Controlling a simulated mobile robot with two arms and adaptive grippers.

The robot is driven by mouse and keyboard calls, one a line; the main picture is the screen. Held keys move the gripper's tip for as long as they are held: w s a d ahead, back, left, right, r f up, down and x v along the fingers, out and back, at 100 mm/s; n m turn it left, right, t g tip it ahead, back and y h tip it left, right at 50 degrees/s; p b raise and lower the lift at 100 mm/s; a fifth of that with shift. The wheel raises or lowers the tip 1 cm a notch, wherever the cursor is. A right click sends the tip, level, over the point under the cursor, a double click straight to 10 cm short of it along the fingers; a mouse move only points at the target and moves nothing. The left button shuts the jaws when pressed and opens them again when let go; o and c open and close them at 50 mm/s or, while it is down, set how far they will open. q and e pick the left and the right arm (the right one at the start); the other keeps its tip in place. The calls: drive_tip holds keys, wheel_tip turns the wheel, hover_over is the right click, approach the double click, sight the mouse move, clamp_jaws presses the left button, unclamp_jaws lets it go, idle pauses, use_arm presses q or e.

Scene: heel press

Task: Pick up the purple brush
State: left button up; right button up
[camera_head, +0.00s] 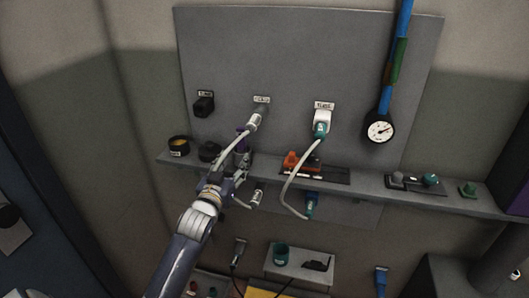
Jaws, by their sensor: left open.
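A small purple upright item (242,146), which appears to be the purple brush, stands at the shelf near the left end of the panel. Its lower part is hidden by my gripper, and its bristles cannot be made out. My left gripper (238,168) is open, right in front of the purple item's lower part. I cannot tell whether the fingers touch it or stand around it. My right gripper is not in view.
A narrow grey shelf (365,186) crosses the wall. A black round container (209,151) stands left of the purple item. A pale cable (293,182) hangs from a teal plug (320,130) to the right. An orange tool (302,162) lies beyond the cable.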

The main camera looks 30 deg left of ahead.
sight(240, 144)
use_arm(q)
drive_tip(key=x, duration=0.2)
drive_tip(key=a+x, duration=0.1)
drive_tip(key=x, duration=0.1)
drive_tip(key=shift+w+a+r+p, duration=0.1)
drive_tip(key=shift+w+p, duration=0.1)
drive_tip(key=shift+p, duration=0.15)
drive_tip(key=shift+w, duration=0.65)
drive_tip(key=shift+w+r+p, duration=0.2)
drive_tip(key=shift+w+p, duration=0.05)
drive_tip(key=shift+p, duration=0.05)
drive_tip(key=p+x, duration=0.1)
drive_tip(key=x, duration=0.3)
drive_tip(key=shift+a, duration=0.15)
drive_tip(key=shift+w, duration=0.2)
drive_tip(key=shift+c, duration=1)
clamp_jaws()
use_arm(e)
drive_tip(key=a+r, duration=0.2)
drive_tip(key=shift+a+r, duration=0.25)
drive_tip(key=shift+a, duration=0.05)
